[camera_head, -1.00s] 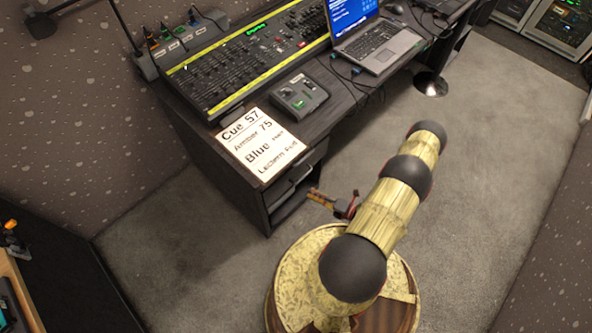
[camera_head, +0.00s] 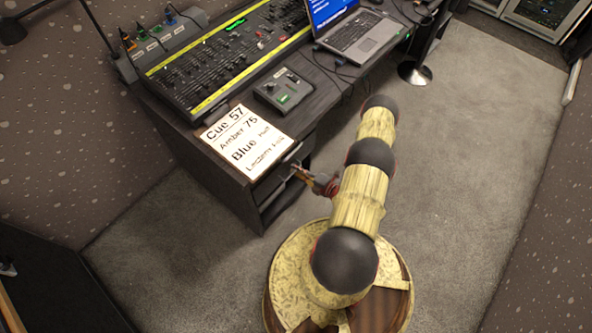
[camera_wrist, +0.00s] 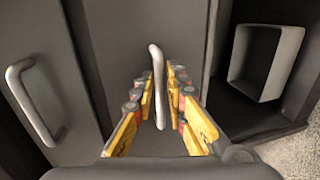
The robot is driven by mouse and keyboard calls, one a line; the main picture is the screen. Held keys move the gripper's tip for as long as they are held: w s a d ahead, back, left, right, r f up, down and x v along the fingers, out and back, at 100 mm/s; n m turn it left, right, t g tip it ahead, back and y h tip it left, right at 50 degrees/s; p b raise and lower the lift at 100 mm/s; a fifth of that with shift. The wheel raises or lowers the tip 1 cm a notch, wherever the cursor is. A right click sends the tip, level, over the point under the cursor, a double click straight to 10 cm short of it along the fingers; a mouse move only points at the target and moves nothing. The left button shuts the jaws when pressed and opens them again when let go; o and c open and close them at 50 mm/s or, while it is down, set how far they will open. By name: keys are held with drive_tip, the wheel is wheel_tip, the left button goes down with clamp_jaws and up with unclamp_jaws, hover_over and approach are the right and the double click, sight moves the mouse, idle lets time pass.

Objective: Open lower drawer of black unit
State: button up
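The black unit (camera_head: 243,198) stands under the near end of the desk, its front facing my arm. In the wrist view, the middle drawer front (camera_wrist: 118,35) carries a grey bar handle (camera_wrist: 158,88). My gripper (camera_wrist: 160,98) is open, with its yellow fingers on either side of this handle; I see no clear contact. A second bar handle (camera_wrist: 35,103) sits on the panel to the left, outside the fingers. In the head view, my gripper (camera_head: 302,174) is close to the unit's front, and the arm hides part of the area.
In the wrist view, an open compartment right of the drawer holds a grey bin (camera_wrist: 265,62). A cue sheet (camera_head: 245,143), small control box (camera_head: 283,92), fader console (camera_head: 225,60) and laptop (camera_head: 350,32) lie on the desk. Carpet (camera_head: 460,150) at right is clear.

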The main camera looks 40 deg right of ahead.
drive_tip(key=shift+w, duration=0.35)
drive_tip(key=shift+c, duration=0.2)
clamp_jaws()
drive_tip(key=shift+s+f, duration=0.1)
idle(0.4)
